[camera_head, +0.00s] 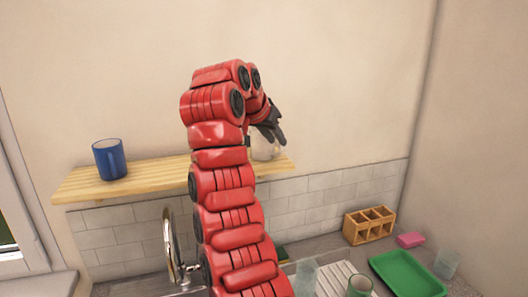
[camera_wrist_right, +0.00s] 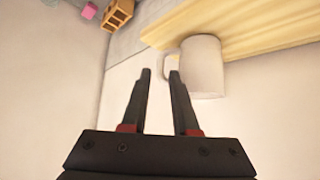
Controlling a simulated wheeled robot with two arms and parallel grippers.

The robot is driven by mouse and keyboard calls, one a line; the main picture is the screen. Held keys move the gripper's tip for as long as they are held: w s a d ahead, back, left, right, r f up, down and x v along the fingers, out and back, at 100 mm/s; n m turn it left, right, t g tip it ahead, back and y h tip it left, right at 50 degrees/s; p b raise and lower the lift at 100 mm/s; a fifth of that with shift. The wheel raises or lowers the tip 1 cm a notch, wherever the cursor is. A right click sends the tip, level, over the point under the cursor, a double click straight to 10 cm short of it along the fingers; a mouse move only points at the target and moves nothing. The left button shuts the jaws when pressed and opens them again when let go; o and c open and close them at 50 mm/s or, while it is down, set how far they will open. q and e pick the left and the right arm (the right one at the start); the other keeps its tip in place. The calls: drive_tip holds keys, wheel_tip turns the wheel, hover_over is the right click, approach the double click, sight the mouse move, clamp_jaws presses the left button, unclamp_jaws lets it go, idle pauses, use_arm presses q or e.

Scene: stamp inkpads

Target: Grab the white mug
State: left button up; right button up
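The white mug (camera_head: 264,150) stands on the right part of the wooden shelf, partly hidden behind my right gripper (camera_head: 273,131) in the head view. In the right wrist view the mug (camera_wrist_right: 204,68) is just right of and beyond the fingertips, with its handle on the side towards the fingers. My right gripper (camera_wrist_right: 160,74) is open, its two dark fingers apart. The handle shows in the gap at the tips; I cannot tell whether it is between them or beyond them. My left gripper is not in view.
The wooden shelf (camera_head: 150,177) also holds a blue mug (camera_head: 109,160) at its left. Below are a faucet (camera_head: 169,245), a wooden compartment box (camera_head: 369,225), a pink sponge (camera_head: 410,240), a green tray (camera_head: 405,274), a green cup (camera_head: 359,286) and clear glasses (camera_head: 446,263). A wall is behind.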

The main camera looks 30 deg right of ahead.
sight(281, 153)
drive_tip(key=p+x, duration=0.2)
drive_tip(key=x, duration=0.3)
drive_tip(key=shift+d, duration=0.15)
clamp_jaws()
idle(1.3)
